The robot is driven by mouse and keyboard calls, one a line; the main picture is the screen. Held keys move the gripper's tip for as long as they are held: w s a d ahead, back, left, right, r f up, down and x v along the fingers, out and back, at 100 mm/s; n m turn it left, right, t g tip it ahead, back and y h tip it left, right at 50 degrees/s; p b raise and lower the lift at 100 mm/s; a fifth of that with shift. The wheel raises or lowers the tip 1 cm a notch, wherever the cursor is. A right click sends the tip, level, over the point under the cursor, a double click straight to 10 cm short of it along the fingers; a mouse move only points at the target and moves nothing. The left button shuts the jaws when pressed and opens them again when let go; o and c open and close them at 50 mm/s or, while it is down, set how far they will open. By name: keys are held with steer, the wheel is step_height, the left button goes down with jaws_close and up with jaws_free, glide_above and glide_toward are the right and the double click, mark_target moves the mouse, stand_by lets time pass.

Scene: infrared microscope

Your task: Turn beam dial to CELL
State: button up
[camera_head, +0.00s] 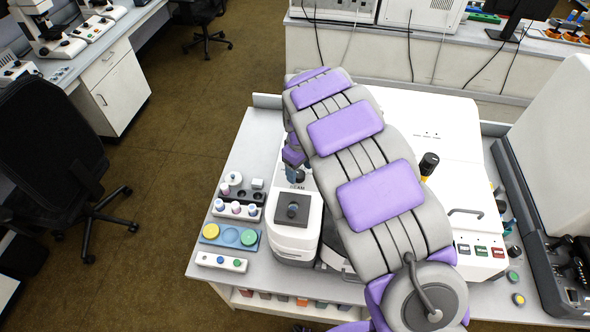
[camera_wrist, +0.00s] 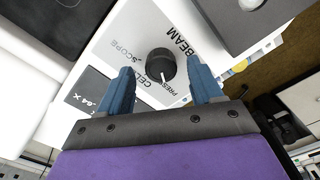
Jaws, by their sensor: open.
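The beam dial (camera_wrist: 160,63) is a round black knob on a white panel, beside the printed word BEAM. The words CELL and SCOPE are printed to its left in the wrist view, and a partly hidden word starting "PRES" lies below it. A white mark on the dial's lower side appears to point toward that word. My gripper (camera_wrist: 159,68) is open, with one blue finger on each side of the dial in the picture. I cannot tell whether either finger touches it. In the head view my gripper (camera_head: 293,170) is over the BEAM panel, and my arm hides much of it.
A grey square plate with a round knob (camera_head: 292,209) sits just in front of the BEAM panel. Trays with yellow and green discs (camera_head: 230,236) and small bottles (camera_head: 236,209) stand to the left. A white instrument body (camera_head: 455,140) rises on the right.

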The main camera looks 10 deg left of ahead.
steer(key=shift+d+f, duration=0.2)
steer(key=shift+d, duration=0.35)
steer(key=shift+d+f, duration=0.15)
steer(key=shift+d, duration=0.35)
steer(key=a, duration=0.3)
steer(key=shift+a+f, duration=0.3)
steer(key=shift+f, duration=0.05)
steer(key=shift+c, duration=0.6)
steer(key=shift+a, duration=0.3)
steer(key=shift+c, duration=0.7)
steer(key=shift+d+f, duration=0.1)
steer(key=shift+c, duration=0.8)
steer(key=d, duration=0.2)
steer(key=shift+d+r, duration=0.35)
steer(key=shift+r, duration=0.05)
steer(key=c, duration=0.4)
steer(key=shift+s, duration=0.1)
steer(key=shift+c, duration=1)
steer(key=shift+a, duration=0.4)
steer(key=shift+c, duration=0.2)
